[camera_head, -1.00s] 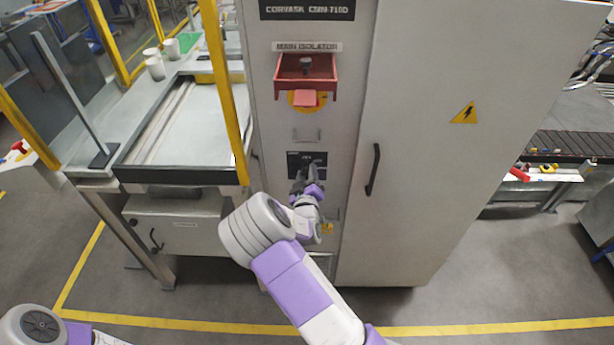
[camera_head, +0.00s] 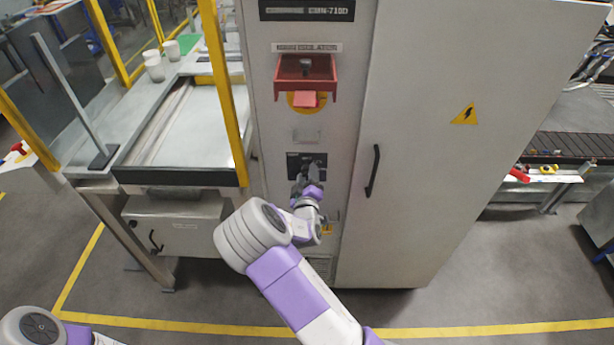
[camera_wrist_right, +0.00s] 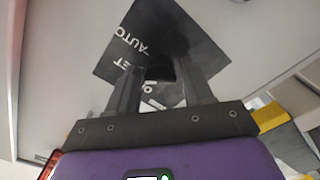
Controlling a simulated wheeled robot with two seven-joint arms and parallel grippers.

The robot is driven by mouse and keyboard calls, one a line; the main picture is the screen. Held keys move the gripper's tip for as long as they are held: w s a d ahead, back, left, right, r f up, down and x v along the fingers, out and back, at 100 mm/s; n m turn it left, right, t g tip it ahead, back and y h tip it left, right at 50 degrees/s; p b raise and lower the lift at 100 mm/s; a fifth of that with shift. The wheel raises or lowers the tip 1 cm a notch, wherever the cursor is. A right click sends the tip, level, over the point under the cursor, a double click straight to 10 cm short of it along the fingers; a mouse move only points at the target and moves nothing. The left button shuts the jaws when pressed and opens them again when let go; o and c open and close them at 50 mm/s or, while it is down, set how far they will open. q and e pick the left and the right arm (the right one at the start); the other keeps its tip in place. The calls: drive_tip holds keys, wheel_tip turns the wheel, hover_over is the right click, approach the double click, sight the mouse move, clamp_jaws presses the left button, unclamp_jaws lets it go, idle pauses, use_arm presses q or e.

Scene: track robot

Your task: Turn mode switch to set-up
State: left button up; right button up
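The mode switch is a dark knob (camera_wrist_right: 160,70) on a black plate (camera_wrist_right: 125,38) with white lettering. "AUTO" and part of "SET" are readable in the right wrist view, where the plate appears tilted. The plate (camera_head: 293,164) also shows on the cabinet front in the head view, partly covered by my right gripper (camera_head: 306,176). In the wrist view the right gripper's two fingers (camera_wrist_right: 160,88) stand apart on either side of the knob; whether they press on it cannot be told. The knob's pointing direction is unclear. My left gripper is out of view; only part of that arm shows at lower left.
Above the plate is the red main isolator (camera_head: 305,75) in its jutting housing. A cabinet door handle (camera_head: 373,170) is just right of my right gripper. A yellow post (camera_head: 224,95) and a bench (camera_head: 190,125) stand to the left.

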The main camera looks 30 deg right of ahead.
drive_tip(key=shift+o, duration=0.5)
drive_tip(key=v, duration=0.7)
drive_tip(key=shift+s, duration=0.3)
drive_tip(key=shift+a, duration=0.1)
